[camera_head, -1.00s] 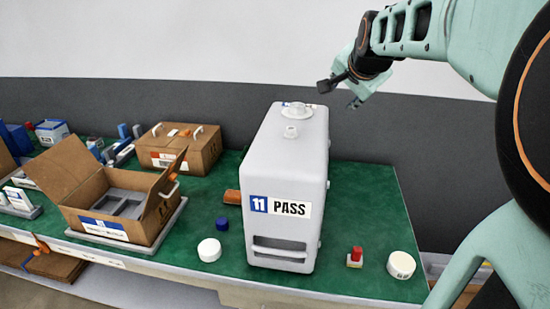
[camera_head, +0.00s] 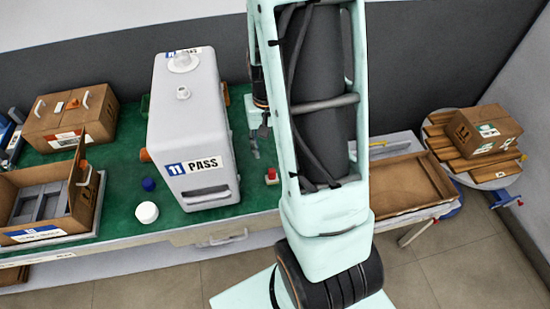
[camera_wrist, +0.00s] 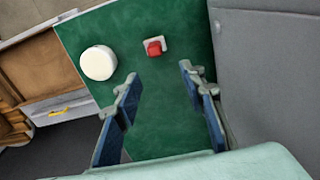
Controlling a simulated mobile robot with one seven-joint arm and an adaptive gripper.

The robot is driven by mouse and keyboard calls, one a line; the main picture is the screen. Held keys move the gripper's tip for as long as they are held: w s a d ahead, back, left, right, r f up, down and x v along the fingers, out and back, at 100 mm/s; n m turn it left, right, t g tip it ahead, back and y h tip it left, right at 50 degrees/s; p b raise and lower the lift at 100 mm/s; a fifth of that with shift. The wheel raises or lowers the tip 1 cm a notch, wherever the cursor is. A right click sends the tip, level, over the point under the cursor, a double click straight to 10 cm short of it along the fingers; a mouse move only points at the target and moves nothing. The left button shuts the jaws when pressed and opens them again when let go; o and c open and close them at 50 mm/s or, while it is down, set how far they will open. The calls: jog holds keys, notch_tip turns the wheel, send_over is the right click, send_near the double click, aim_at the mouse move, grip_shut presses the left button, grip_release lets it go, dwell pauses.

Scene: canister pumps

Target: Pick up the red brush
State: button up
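The red brush (camera_head: 271,175) is a small red block with a pale base, lying on the green mat right of the grey canister. It also shows in the wrist view (camera_wrist: 154,48), beyond my fingertips and roughly in line with the gap between them. My gripper (camera_wrist: 160,74) is open and empty, with its two blue-padded fingers apart above the green mat. In the head view my gripper (camera_head: 255,146) hangs beside the canister, above and left of the brush, and is partly hidden by my arm.
The grey canister (camera_head: 190,125) marked "11 PASS" stands close to my gripper; its wall (camera_wrist: 270,75) fills the right of the wrist view. A white round cap (camera_wrist: 98,63) lies left of the brush. A blue cap (camera_head: 148,184) and another white cap (camera_head: 146,212) lie left of the canister.

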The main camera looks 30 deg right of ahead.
aim_at(272, 170)
jog(key=f, duration=0.2)
jog(key=s+f, duration=0.1)
jog(key=f, duration=0.2)
jog(key=shift+a+f, duration=0.1)
jog(key=shift+a, duration=0.05)
jog(key=shift+s+d+f+p, duration=0.15)
jog(key=shift+f+p, duration=0.1)
jog(key=shift+f, duration=1.25)
jog(key=shift+d+f+p, duration=0.1)
jog(key=shift+f+p, duration=0.1)
jog(key=shift+f, duration=1.3)
grip_shut()
